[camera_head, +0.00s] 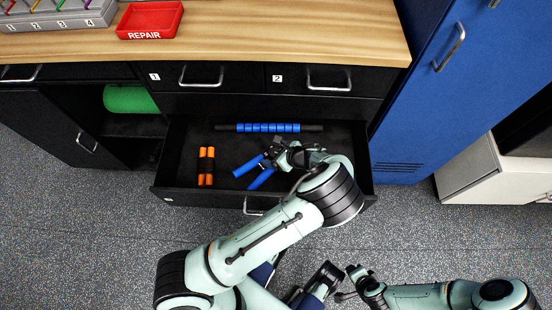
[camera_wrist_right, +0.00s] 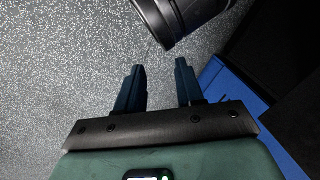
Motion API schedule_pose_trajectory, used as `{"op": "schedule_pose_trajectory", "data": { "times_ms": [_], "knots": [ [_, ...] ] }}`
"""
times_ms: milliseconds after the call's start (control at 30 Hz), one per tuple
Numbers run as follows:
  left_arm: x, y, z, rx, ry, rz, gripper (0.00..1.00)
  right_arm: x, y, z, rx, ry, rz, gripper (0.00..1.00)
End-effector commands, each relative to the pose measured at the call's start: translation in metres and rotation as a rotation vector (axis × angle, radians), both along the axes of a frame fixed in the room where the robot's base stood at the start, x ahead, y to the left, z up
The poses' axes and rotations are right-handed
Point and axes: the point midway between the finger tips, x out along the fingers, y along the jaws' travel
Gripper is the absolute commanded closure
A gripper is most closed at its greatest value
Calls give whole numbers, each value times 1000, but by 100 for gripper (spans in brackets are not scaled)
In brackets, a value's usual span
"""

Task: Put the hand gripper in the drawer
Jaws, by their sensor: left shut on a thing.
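The hand gripper (camera_head: 262,180), with two blue handles spread in a V, is over the open drawer (camera_head: 181,196). My left gripper (camera_head: 277,152) is shut on its dark upper end, which the fingers partly hide. The handles point down-left. I cannot tell whether they touch the drawer floor. The drawer is pulled out and its floor is black. My right gripper is low in the head view (camera_head: 349,281), outside the drawer. In the right wrist view (camera_wrist_right: 160,78) its two fingers are apart with nothing between them.
In the drawer lie an orange-and-black item (camera_head: 206,167) and a blue-and-black bar (camera_head: 268,127). A red REPAIR tray (camera_head: 150,20) stands on the wooden top (camera_head: 270,35). A blue locker (camera_head: 415,120) is at right. An open cabinet at left holds a green roll (camera_head: 130,99).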

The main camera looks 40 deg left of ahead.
Motion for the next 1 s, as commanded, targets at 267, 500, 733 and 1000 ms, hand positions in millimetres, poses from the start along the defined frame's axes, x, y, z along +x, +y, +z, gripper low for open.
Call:
{"op": "schedule_pose_trajectory", "data": {
  "times_ms": [267, 500, 733, 1000],
  "knots": [
    [0, 0, -39, 2, 3, -1, 52, 17, -10, -15, -25, -44, -20, 63],
    [0, 0, -38, 1, 1, -1, 52, 18, -10, -13, -25, -45, -20, 63],
    [0, 0, -41, 0, 1, 0, 0, 15, -10, -15, -24, -38, -21, 63],
    [0, 0, -36, 0, 0, 0, 0, 17, -10, -12, -24, -43, -20, 63]
  ]
}}
